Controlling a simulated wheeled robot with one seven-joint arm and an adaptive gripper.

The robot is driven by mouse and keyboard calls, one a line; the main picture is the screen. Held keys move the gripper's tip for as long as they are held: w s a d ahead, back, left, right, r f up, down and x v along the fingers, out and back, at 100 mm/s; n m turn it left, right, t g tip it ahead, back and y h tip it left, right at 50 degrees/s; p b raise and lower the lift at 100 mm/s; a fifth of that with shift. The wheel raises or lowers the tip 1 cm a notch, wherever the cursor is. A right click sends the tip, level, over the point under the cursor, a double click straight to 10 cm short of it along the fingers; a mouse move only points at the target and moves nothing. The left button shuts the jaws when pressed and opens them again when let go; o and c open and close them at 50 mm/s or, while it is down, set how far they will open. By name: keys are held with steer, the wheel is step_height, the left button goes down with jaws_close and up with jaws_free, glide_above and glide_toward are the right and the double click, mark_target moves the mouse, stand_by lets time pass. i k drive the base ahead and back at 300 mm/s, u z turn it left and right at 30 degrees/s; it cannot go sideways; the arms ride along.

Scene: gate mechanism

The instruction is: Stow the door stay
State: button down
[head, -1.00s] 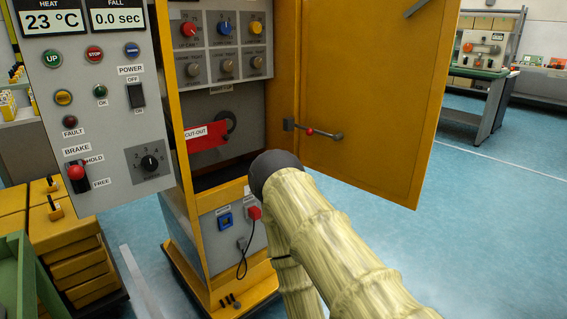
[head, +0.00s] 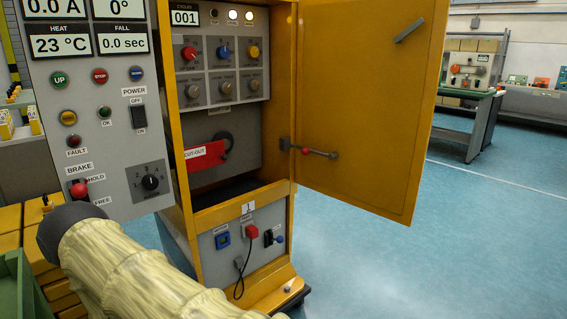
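The yellow cabinet door (head: 370,95) stands open to the right, its inner face towards me. The door stay (head: 320,153) is a short dark rod with a red collar and a dark round end. It runs from a small grey bracket (head: 285,144) near the door's hinge side, across the lower part of the inner face. I cannot tell whether its free end touches the door. A grey bar (head: 408,26) sits slanted near the door's upper right. My gripper is not in view; only my sleeved arm shows at the lower left.
The open cabinet (head: 222,182) holds knobs and a red CUT-OUT handle (head: 205,155). A grey control panel (head: 105,110) stands at the left, with my arm in front of its lower edge. A red plug (head: 251,231) sits below. Blue floor (head: 400,255) is clear at right.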

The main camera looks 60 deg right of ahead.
mark_target(306, 151)
steer(key=k, duration=0.9)
steer(key=z, duration=0.85)
steer(key=i, duration=0.5)
steer(key=u, duration=0.05)
